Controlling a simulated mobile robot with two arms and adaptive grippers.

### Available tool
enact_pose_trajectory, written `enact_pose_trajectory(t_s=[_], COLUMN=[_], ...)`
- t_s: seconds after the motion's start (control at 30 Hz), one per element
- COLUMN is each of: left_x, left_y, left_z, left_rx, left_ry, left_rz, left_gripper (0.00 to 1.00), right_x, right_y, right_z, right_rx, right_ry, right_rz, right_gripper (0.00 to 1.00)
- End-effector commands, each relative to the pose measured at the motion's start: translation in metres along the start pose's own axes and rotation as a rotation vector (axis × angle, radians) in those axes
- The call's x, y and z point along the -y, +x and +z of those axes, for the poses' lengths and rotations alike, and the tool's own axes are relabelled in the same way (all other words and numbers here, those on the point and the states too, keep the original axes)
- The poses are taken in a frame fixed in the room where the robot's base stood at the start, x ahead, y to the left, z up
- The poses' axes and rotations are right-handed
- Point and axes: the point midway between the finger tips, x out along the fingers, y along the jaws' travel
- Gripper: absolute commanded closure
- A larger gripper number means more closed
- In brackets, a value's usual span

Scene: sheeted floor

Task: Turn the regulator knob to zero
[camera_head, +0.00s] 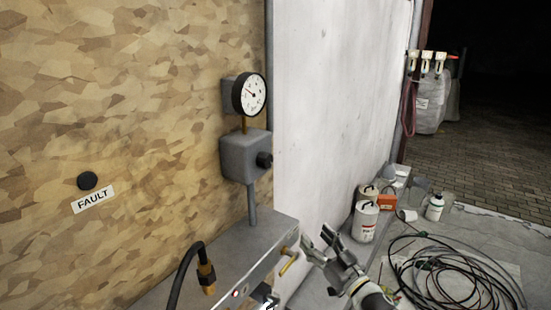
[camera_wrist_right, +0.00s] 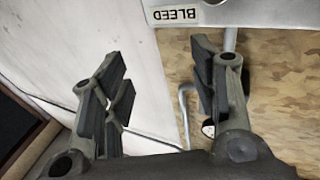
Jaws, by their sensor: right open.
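The regulator is a grey box (camera_head: 240,155) on the wood-chip panel, with a black knob (camera_head: 264,159) on its right side. Above it sits a round white-faced gauge (camera_head: 249,94) with a black rim; its red needle points up and left from the centre. My right gripper (camera_head: 319,243) is open and empty, below and to the right of the knob, apart from it. I cannot make out the knob there. My left gripper does not show.
A grey box (camera_head: 232,254) with a brass lever (camera_head: 288,263) and a black hose (camera_head: 186,268) juts out below the regulator. An upside-down BLEED label (camera_wrist_right: 174,15) shows in the wrist view. A FAULT label (camera_head: 93,198) is at left. Coiled cable (camera_head: 450,270) and cans (camera_head: 365,220) lie right.

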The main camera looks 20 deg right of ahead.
Motion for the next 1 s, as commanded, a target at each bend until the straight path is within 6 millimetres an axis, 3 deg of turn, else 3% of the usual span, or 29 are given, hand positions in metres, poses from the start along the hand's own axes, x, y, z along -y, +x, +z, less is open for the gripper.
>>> enact_pose_trajectory(t_s=[0.03,0.1,0.2,0.3,0.57,1.0], left_x=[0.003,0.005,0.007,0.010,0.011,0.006], left_y=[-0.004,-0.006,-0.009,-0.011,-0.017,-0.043], left_z=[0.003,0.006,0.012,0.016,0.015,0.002], left_rx=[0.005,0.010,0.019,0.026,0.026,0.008], left_ry=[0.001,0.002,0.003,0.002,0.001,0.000], left_rz=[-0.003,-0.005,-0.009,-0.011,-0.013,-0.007], left_gripper=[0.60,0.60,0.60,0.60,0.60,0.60], right_x=[0.003,0.009,0.018,0.027,0.040,0.074], right_y=[0.011,0.018,0.024,0.024,0.030,0.097], right_z=[-0.039,-0.073,-0.117,-0.146,-0.171,-0.191], right_rx=[-0.074,-0.142,-0.215,-0.252,-0.272,-0.272], right_ry=[-0.009,-0.010,-0.017,-0.025,-0.026,-0.025], right_rz=[-0.064,-0.152,-0.276,-0.377,-0.464,-0.462], right_gripper=[0.46,0.46,0.46,0.46,0.46,0.46])
